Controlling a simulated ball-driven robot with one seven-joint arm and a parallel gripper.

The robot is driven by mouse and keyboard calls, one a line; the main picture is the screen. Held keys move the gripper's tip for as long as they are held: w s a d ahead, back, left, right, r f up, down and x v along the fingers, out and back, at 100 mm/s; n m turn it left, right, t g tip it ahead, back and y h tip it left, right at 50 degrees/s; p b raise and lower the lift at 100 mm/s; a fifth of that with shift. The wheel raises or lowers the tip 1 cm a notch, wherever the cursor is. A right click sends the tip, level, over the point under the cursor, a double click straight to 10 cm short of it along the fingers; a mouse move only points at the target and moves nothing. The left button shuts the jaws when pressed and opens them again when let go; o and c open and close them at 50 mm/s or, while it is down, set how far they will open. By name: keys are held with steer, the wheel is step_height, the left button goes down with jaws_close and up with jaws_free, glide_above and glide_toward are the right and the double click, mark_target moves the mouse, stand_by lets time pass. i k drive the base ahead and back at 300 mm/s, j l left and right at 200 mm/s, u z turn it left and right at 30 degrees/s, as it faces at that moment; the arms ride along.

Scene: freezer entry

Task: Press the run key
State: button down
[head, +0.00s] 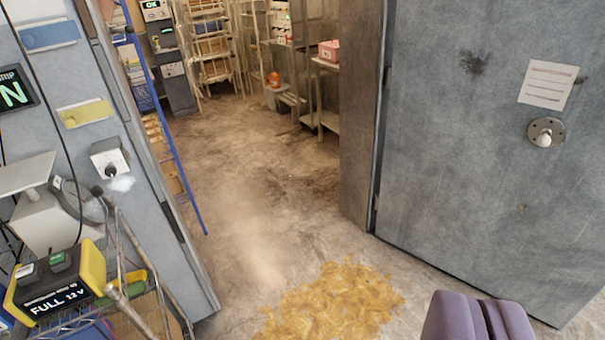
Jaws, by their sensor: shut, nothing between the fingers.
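My gripper (480,320) shows at the bottom right as two purple fingers closed together, with nothing between them. No key with a readable "run" label shows. A yellow and black device (60,292) at the lower left has a display reading "FULL 12 V". On its top are a green key (58,259) and a pale key (25,271); their labels are too small to read. My gripper is far to the right of this device, touching nothing visible.
The device sits on a wire cart (130,285). A wall box with a black knob (110,160) is above it. A heavy grey door (470,150) stands at the right. A yellowish patch (335,300) lies on the floor. The doorway floor beyond is open, with shelves behind.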

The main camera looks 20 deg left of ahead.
mark_target(58, 258)
steer(key=i+j+u, duration=0.2)
steer(key=u, duration=0.2)
steer(key=i+u, duration=0.4)
steer(key=i+j+u, duration=0.1)
steer(key=u, duration=0.3)
steer(key=i+l+u, duration=0.1)
steer(key=i+u, duration=0.3)
steer(key=i+l+u, duration=0.1)
steer(key=u, duration=0.35)
steer(key=i+l+u, duration=0.15)
steer(key=i+j, duration=0.05)
steer(key=i, duration=0.05)
